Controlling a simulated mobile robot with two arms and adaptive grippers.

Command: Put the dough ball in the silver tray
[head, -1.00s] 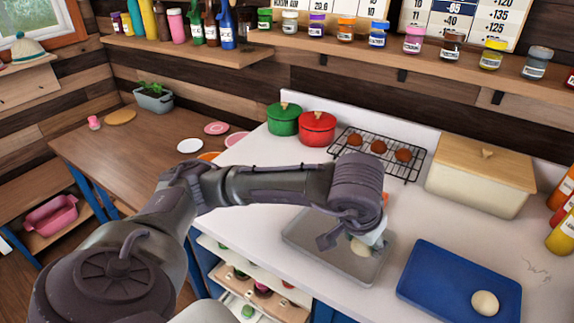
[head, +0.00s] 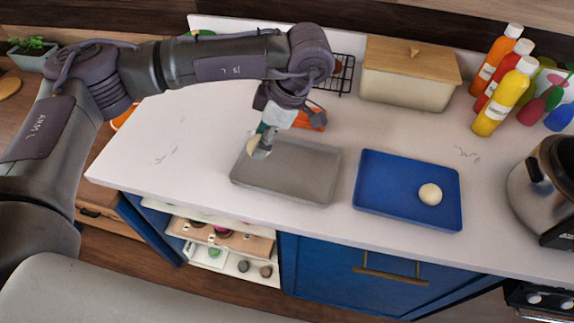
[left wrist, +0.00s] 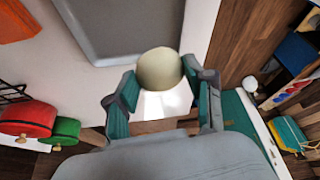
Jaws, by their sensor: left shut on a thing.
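A pale dough ball (head: 253,146) is held in my left gripper (head: 262,143), at the left end of the silver tray (head: 300,180). In the left wrist view the ball (left wrist: 160,67) sits between the two fingertips, with the tray (left wrist: 115,22) beyond it. The fingers partly hide the ball in the head view. I cannot tell how far it is above the tray. The tray looks empty. A second dough ball (head: 430,194) lies on the blue tray (head: 385,192) to the right. My right gripper is not in view.
A cream bread box (head: 410,80) stands behind the trays, beside a wire rack (head: 342,75). An orange object (head: 312,119) lies behind the silver tray. Bottles (head: 503,95) and a metal appliance (head: 545,190) stand at right. The white counter (head: 165,135) is clear at left.

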